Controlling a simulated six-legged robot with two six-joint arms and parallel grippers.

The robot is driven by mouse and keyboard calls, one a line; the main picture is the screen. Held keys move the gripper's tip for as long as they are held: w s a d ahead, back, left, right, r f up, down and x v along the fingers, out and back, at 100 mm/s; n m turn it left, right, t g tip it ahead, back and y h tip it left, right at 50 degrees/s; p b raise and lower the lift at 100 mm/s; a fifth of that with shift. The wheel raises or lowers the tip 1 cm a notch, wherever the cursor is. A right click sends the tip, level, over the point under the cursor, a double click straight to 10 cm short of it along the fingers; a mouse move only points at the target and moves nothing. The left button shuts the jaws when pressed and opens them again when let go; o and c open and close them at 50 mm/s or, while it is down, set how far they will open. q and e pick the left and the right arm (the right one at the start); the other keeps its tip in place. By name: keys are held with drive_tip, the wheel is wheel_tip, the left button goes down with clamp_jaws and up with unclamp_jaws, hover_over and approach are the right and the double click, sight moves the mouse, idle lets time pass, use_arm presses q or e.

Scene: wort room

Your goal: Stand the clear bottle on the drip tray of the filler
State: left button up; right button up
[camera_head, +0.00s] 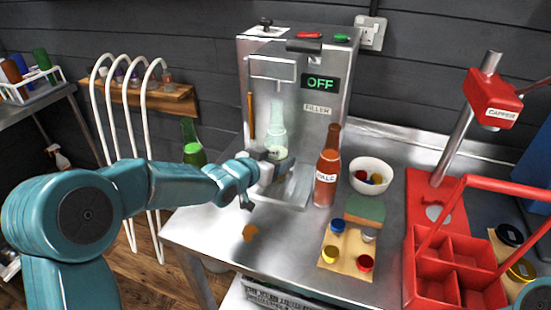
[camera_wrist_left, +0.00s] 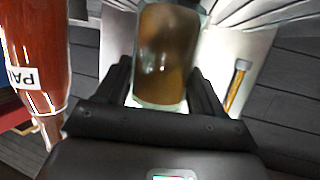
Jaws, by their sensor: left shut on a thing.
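The clear bottle (camera_head: 277,122) is upright in front of the filler (camera_head: 345,75), below its head. My left gripper (camera_head: 277,160) is shut on its lower part. In the left wrist view the bottle (camera_wrist_left: 168,50) sits between the two dark fingers, with brown tones showing through the glass. The drip tray (camera_head: 292,192) is under and beside the gripper. The gripper hides the bottle's base, so I cannot tell whether it touches the tray. The filler's display reads OFF. My right gripper is not in view.
Further right are a white bowl (camera_head: 371,168), a board with caps (camera_head: 345,258), a red crate (camera_head: 425,268) and the red capper (camera_head: 493,100). A green bottle (camera_head: 192,145) stands to the left.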

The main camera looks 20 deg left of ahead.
use_arm(q)
drive_tip(key=shift+r, duration=0.1)
drive_tip(key=o, duration=1.1)
